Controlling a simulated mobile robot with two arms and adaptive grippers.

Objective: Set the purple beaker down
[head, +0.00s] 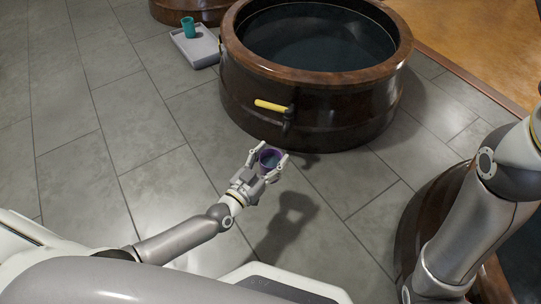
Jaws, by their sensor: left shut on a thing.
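The purple beaker (270,157) is between the fingers of my left gripper (268,160), which is shut on it. Its open top shows, and the beaker looks roughly upright. The gripper holds it above the grey tiled floor, just in front of the large round brown tub, and its shadow falls on the tiles below and to the right. My right arm shows at the right edge, but its gripper is out of the picture.
The large brown tub (300,105) holds dark liquid and has a yellow-handled fitting (271,106) on its front. A grey tray (195,50) with a teal beaker (188,27) sits left of it. Another brown tub shows at lower right. Floor on the left is clear.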

